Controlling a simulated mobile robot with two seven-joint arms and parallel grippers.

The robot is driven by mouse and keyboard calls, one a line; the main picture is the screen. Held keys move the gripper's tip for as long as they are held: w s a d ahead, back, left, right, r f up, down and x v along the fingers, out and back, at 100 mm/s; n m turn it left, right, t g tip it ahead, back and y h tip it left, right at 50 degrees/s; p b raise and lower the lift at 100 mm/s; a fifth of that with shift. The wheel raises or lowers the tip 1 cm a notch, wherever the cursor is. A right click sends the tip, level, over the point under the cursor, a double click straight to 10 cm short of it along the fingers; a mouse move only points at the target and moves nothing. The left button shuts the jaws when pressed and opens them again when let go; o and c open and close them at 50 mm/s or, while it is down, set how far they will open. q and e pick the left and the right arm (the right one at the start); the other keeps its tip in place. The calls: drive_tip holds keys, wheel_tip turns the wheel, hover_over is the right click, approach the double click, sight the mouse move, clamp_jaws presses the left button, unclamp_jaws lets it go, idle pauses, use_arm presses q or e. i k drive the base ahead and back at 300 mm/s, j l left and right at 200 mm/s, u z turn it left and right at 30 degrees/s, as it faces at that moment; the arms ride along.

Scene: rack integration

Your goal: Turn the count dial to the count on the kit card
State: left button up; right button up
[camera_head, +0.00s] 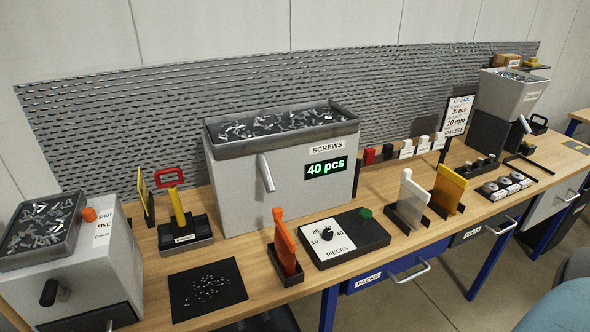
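The count dial (327,234) is a small black knob on a white plate marked PIECES, set in a black box (372,231) at the front of the bench. A green button (365,213) is at the box's back edge. Neither gripper is in view.
An orange scoop-like piece (285,245) stands in a black holder left of the dial box. White (411,195) and yellow (449,186) pieces stand to its right. A dark mat (207,310) with small parts lies front left. A blue drawer (385,274) is below the bench edge.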

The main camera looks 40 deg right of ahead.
sight(327, 234)
drive_tip(key=z, duration=1.4)
